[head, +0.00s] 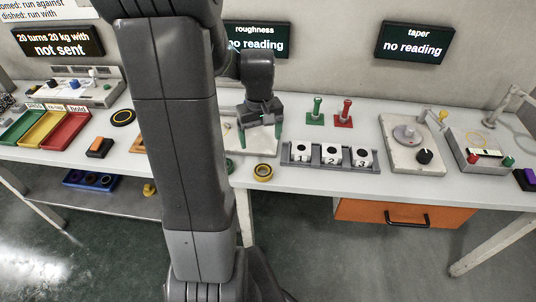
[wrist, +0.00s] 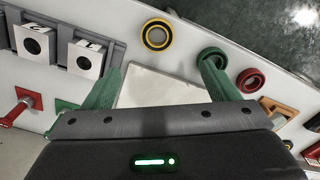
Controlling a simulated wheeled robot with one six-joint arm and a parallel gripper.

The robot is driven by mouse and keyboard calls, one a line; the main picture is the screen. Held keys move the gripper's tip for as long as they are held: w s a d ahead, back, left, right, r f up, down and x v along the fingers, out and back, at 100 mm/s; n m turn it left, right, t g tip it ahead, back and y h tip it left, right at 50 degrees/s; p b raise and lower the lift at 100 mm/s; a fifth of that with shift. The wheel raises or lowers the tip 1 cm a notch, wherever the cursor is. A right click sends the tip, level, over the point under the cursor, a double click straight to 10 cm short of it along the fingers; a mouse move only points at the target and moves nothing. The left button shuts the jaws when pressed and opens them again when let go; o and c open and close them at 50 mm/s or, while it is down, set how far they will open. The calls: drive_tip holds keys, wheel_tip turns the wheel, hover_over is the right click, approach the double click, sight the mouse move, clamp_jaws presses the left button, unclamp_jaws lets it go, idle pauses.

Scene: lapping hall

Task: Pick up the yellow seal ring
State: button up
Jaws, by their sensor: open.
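The yellow seal ring (head: 263,172) lies flat near the table's front edge, left of the numbered block rack. It has a dark inner band and also shows at the top middle of the wrist view (wrist: 146,36). My gripper (head: 260,138) is open, with green fingers spread, above a pale plate behind the ring. In the wrist view my gripper (wrist: 160,78) has nothing between its fingers but the pale plate beneath; the ring is beyond the fingertips, apart from them. A green ring (wrist: 220,54) is partly covered by one finger, and a red ring (wrist: 250,81) lies beside it.
The rack (head: 312,163) with three numbered white blocks is right of the yellow ring. Green (head: 317,108) and red (head: 343,113) upright handles stand behind it. The pale plate (wrist: 150,86) lies under my gripper. My arm hides part of the table's left-middle.

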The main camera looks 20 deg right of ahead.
hover_over(263, 166)
drive_tip(key=s+a, duration=0.1)
drive_tip(key=s, duration=0.1)
drive_tip(key=f, duration=0.8)
drive_tip(key=shift+w+a+f, duration=0.1)
drive_tip(key=shift+w+f, duration=0.1)
drive_tip(key=shift+f, duration=0.1)
drive_tip(key=shift+d+f+p, duration=0.2)
drive_tip(key=shift+f+p, duration=0.3)
drive_tip(key=shift+f, duration=2.1)
drive_tip(key=shift+c, duration=0.4)
drive_tip(key=c, duration=1)
